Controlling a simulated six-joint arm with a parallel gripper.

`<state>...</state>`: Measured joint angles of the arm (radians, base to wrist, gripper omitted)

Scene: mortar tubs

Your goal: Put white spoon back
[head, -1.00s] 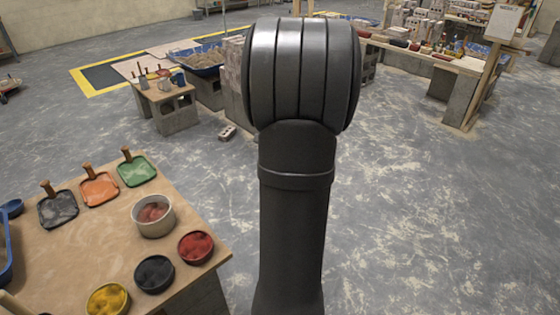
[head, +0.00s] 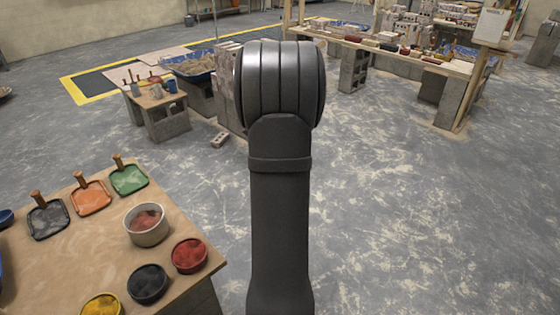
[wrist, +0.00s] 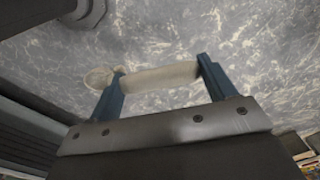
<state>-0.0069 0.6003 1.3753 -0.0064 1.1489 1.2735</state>
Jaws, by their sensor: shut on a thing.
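The white spoon (wrist: 162,76), off-white in this light, lies crosswise between the blue fingers of my gripper (wrist: 160,67) in the wrist view. Its rounded bowl (wrist: 98,77) sticks out past the left finger. The fingers are shut on the spoon, with grey scuffed floor behind it. The head view shows my dark arm in the middle, but neither the gripper nor the spoon can be made out there.
A wooden table (head: 70,255) at the lower left holds a white pot (head: 147,225), bowls of red (head: 189,255), black and yellow stuff, and green (head: 129,178), orange and grey trays. A small block-legged table (head: 155,102) and long bench (head: 420,62) stand farther back. Open floor lies right.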

